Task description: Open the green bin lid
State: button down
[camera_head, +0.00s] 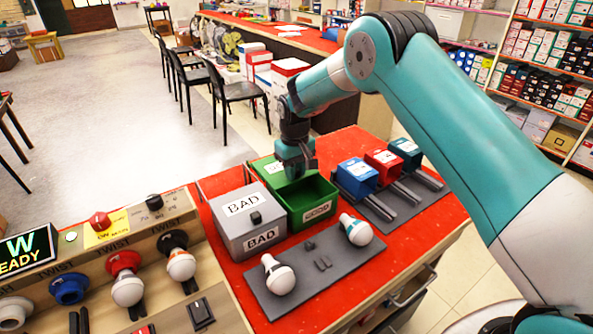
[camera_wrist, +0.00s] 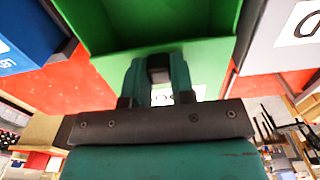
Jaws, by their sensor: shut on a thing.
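The green bin (camera_head: 312,216) stands on the red tabletop beside the grey BAD bin, with its front part uncovered and its green inside showing. The green lid (camera_head: 262,163), with a white label, lies toward the back of the bin. My gripper (camera_head: 295,170) reaches down from above at the back of the bin. In the wrist view my gripper (camera_wrist: 158,68) is shut on a dark knob (camera_wrist: 158,66) on the lid (camera_wrist: 205,65). The fingers partly cover the knob and the lid's label. The open bin (camera_wrist: 150,25) shows beyond the fingers.
The grey BAD bin (camera_head: 249,222) with its lid on stands close at the left. Blue (camera_head: 357,178), red (camera_head: 385,167) and teal boxes (camera_head: 407,152) stand at the right. A grey tray (camera_head: 318,268) with two bulbs lies in front.

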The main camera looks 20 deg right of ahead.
jog(key=shift+w+a, duration=0.15)
jog(key=shift+w, duration=0.2)
jog(key=shift+d, duration=0.2)
jog(key=c, duration=1)
grip_release()
jog(key=shift+w+a, duration=0.1)
jog(key=shift+o, duration=0.2)
jog(key=shift+a, duration=0.1)
jog(key=shift+r, duration=0.2)
notch_tip(320, 180, up, 17)
jog(key=b, duration=0.2)
